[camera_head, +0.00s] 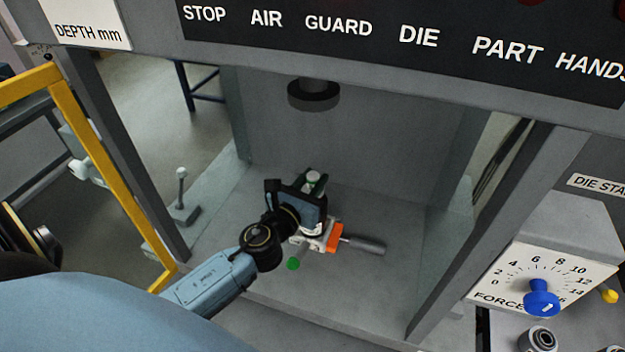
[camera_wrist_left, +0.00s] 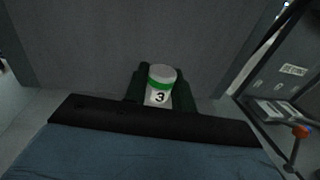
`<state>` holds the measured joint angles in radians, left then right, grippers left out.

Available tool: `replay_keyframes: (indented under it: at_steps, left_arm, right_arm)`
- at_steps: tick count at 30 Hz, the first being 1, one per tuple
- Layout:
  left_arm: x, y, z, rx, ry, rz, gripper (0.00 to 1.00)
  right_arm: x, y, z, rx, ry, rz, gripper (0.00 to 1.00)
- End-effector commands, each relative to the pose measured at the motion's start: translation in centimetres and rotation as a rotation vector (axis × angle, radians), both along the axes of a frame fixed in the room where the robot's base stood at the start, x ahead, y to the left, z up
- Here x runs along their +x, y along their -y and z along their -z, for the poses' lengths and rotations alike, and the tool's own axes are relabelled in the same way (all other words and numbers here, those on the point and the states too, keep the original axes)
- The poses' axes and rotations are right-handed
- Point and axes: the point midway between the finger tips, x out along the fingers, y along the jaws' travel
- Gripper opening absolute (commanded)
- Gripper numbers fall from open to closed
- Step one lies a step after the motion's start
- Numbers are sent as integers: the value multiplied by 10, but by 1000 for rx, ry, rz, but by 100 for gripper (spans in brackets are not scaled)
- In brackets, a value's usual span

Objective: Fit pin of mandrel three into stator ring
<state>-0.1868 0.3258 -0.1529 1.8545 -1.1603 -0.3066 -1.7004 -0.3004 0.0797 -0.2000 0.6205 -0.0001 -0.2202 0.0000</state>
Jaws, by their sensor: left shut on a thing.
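Mandrel three (camera_wrist_left: 160,82), a pale cylinder with a green band and the number 3, stands between the dark fingers of my left gripper (camera_wrist_left: 161,95) in the left wrist view. In the head view the same left gripper (camera_head: 311,184) is shut on the mandrel, whose pale top and green band just show. The gripper is inside the press bay, above a small pale fixture (camera_head: 313,242) on the bay floor. The mandrel's pin and lower end are hidden by my gripper. I cannot make out the stator ring; the gripper may cover it. My right gripper is not in view.
A dark round press ram (camera_head: 314,94) hangs above and behind the gripper. The fixture has an orange part (camera_head: 334,237), a grey cylinder (camera_head: 366,245) to its right and a green knob (camera_head: 293,263). Side posts and a yellow guard frame (camera_head: 108,170) bound the bay.

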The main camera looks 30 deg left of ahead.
Motion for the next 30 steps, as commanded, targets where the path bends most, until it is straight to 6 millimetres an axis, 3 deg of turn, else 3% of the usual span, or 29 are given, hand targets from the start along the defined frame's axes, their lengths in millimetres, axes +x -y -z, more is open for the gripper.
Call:
replay_keyframes:
  at_steps: [11,30]
  left_arm:
    - [1,0,-1,0,3,0,0]
    - [0,0,14,0,3,0,0]
  right_arm:
    - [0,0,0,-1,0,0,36]
    - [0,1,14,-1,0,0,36]
